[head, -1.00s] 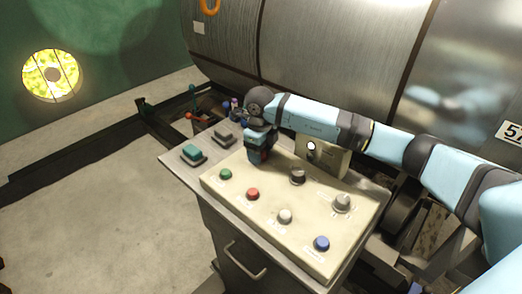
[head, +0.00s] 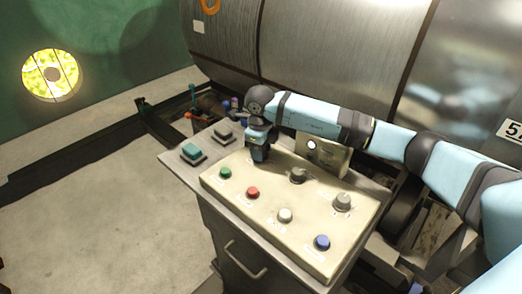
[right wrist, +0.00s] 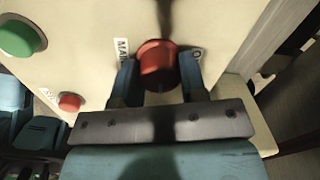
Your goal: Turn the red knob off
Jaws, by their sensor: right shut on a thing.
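The red knob (right wrist: 158,60) is on the cream panel in the right wrist view, between the two blue fingers of my right gripper (right wrist: 159,72). The fingers are shut on its sides. A partly covered label reading "MAI…" is left of the knob, and a mark like an "O" is on its right. In the head view my right gripper (head: 260,154) points down at the back left part of the control panel (head: 225,188), and it hides the knob there. My left gripper is not in view.
The panel also bears a green button (head: 225,173), a red button (head: 252,193), a white button (head: 285,215), a blue button (head: 322,242) and two grey knobs (head: 298,175) (head: 342,201). Teal (head: 191,152) and grey (head: 223,133) blocks sit on the cabinet's left. A big metal drum (head: 330,60) stands behind.

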